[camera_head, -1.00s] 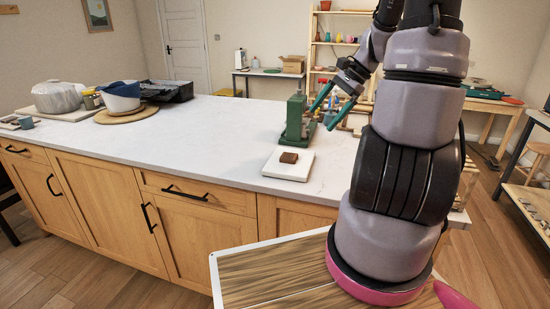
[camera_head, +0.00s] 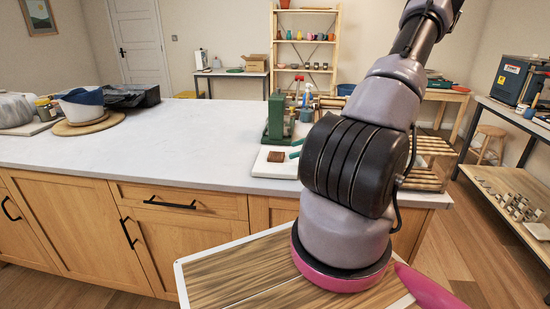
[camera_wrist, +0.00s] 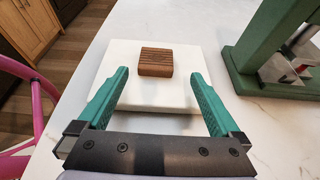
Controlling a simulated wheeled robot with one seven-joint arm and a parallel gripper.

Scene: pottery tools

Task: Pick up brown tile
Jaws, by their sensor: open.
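The brown tile (camera_wrist: 155,62) is a small, square, ridged block. It lies flat on a white board (camera_wrist: 118,56) on the counter. In the head view the tile (camera_head: 276,156) sits near the counter's front edge, on the white board (camera_head: 270,170). My gripper (camera_wrist: 160,82) is open and empty, with green fingers either side of the tile's line and their tips nearer the camera than the tile. In the head view only green fingertips (camera_head: 296,149) show beside the tile; my arm hides the rest.
A green metal press (camera_wrist: 262,50) stands on the counter right of the board; it also shows in the head view (camera_head: 279,118). A bowl (camera_head: 82,108) on a round board and a black tray (camera_head: 132,97) are at the left. The counter's middle is clear.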

